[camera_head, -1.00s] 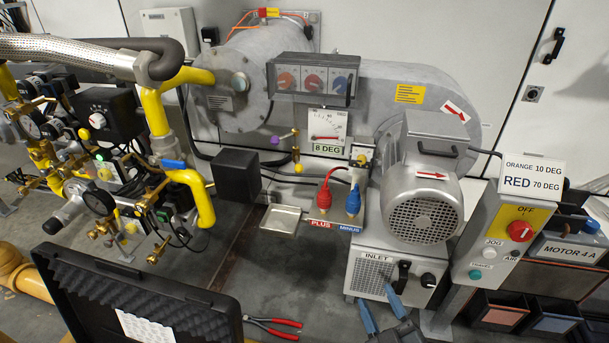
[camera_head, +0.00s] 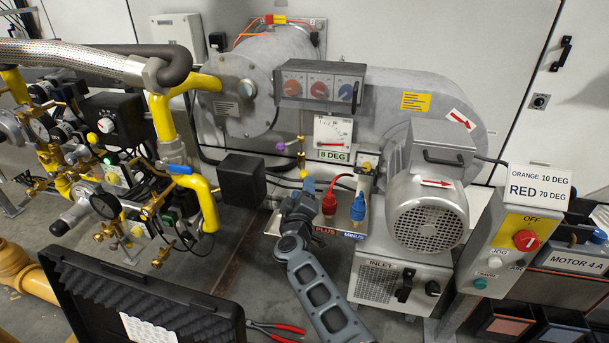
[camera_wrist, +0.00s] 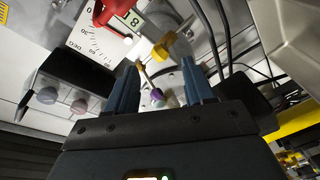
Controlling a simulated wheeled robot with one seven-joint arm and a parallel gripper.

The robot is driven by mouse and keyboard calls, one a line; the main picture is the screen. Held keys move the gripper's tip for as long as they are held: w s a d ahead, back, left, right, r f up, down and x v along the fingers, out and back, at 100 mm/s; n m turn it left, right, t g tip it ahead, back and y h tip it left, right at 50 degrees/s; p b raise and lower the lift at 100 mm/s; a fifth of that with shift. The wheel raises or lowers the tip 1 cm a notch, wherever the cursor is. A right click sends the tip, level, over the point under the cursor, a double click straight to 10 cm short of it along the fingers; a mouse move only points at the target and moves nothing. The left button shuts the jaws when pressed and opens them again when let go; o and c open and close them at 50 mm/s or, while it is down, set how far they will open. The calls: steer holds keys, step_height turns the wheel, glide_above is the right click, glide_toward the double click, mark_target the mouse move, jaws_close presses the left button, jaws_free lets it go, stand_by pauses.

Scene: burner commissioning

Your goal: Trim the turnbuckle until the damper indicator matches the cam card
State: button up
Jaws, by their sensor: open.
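The damper indicator (camera_head: 332,131) is a white dial with a red pointer near its lower edge. A card reading 8 DEG (camera_head: 333,156) sits below it; a larger card (camera_head: 525,184) at right reads ORANGE 10 DEG, RED 70 DEG. Left of the dial is a brass linkage with a purple ball (camera_head: 281,147). The red PLUS handle (camera_head: 329,203) and blue MINUS handle (camera_head: 358,207) stand below. My gripper (camera_head: 308,187) is open, left of the red handle. In the wrist view, the purple ball (camera_wrist: 155,96) appears between its blue fingers (camera_wrist: 160,80); contact is unclear.
A black box (camera_head: 242,180) stands left of my gripper. The motor (camera_head: 428,205) and switch box (camera_head: 505,240) are at right. Yellow gas piping (camera_head: 203,200) crowds the left. An open foam-lined case (camera_head: 150,305) and red pliers (camera_head: 275,330) lie in front.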

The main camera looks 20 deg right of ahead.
mark_target(304, 174)
steer(key=b+x, duration=0.5)
steer(key=x, duration=0.1)
steer(key=shift+w+d+f, duration=0.15)
steer(key=shift+w+f, duration=0.05)
steer(key=shift+w, duration=0.15)
steer(key=shift+w+d+r+b, duration=0.15)
steer(key=shift+w+d+b, duration=0.1)
steer(key=shift+w+b, duration=0.2)
jaws_close()
